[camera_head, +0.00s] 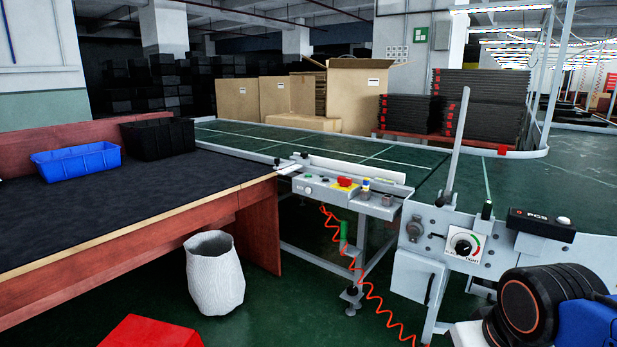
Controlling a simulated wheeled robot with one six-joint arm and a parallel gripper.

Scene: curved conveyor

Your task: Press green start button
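A black box marked PCS (541,224) there has a small pale round button (563,220) on top. Part of my arm shows at the lower right, in front of the machine. My gripper is not in view.
A dark-topped workbench (110,210) with a blue bin (77,162) and a black bin (158,138) fills the left. A white basket (214,274) stands on the green floor. A red coiled hose (373,290) hangs below the conveyor (400,160). Cartons (357,95) stand behind.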

